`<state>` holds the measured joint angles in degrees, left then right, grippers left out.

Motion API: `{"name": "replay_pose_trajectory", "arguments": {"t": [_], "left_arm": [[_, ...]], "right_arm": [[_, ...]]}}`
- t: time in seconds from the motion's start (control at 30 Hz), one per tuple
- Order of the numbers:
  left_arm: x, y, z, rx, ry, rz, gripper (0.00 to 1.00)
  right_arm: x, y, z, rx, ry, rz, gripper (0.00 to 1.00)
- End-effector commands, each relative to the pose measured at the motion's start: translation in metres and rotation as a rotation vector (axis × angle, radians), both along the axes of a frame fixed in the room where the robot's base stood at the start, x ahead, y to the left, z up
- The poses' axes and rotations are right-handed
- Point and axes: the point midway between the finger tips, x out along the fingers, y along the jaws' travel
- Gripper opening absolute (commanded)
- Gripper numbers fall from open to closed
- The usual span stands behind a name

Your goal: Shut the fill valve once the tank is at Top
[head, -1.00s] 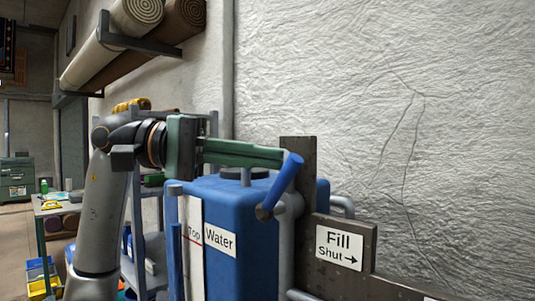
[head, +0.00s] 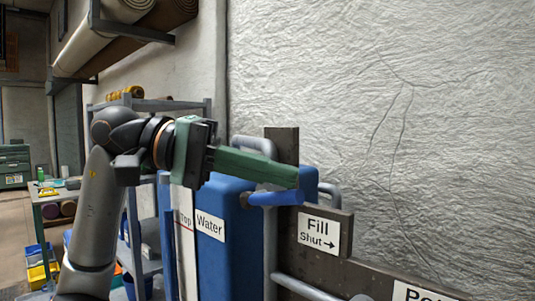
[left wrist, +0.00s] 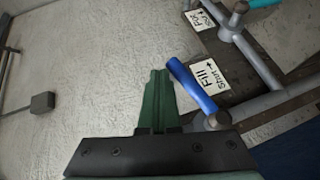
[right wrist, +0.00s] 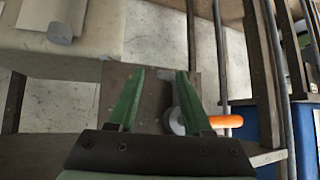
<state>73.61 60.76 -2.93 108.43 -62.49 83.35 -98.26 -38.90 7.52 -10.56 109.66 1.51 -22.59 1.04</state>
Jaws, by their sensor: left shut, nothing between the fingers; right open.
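The fill valve's blue lever (head: 275,198) lies nearly level and points right, above the sign "Fill, Shut →" (head: 319,233). My left gripper (head: 297,178) is shut and empty, its fingers along the top of the lever; I cannot tell if they touch. In the left wrist view the lever (left wrist: 190,85) shows just right of the fingers. The blue water tank (head: 235,265) stands behind, with a white gauge strip (head: 184,250) marked Top by a red line; its level is not clear. My right gripper (right wrist: 160,75) is open, seen only in its wrist view.
Grey pipes (head: 300,287) and a dark board (head: 365,268) run right of the tank. An orange-handled valve (right wrist: 225,121) is beside my right gripper's right finger. A shelf rack (head: 150,105) and a workbench (head: 60,190) stand at the left.

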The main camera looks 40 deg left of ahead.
Motion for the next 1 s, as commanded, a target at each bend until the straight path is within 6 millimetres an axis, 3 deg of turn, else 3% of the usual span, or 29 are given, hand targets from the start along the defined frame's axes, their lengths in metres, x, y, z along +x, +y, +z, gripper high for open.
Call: {"name": "replay_pose_trajectory", "arguments": {"t": [0.3,1.0], "left_arm": [[-0.0001,-0.0011,-0.0062,0.110,-0.007,-0.001,0.00],[-0.0024,0.0042,-0.0058,0.122,-0.009,0.002,0.00]], "right_arm": [[-0.0002,0.0000,0.0115,0.000,0.000,0.000,0.50],[-0.0003,0.0000,0.0110,0.000,0.000,0.000,0.50]]}}
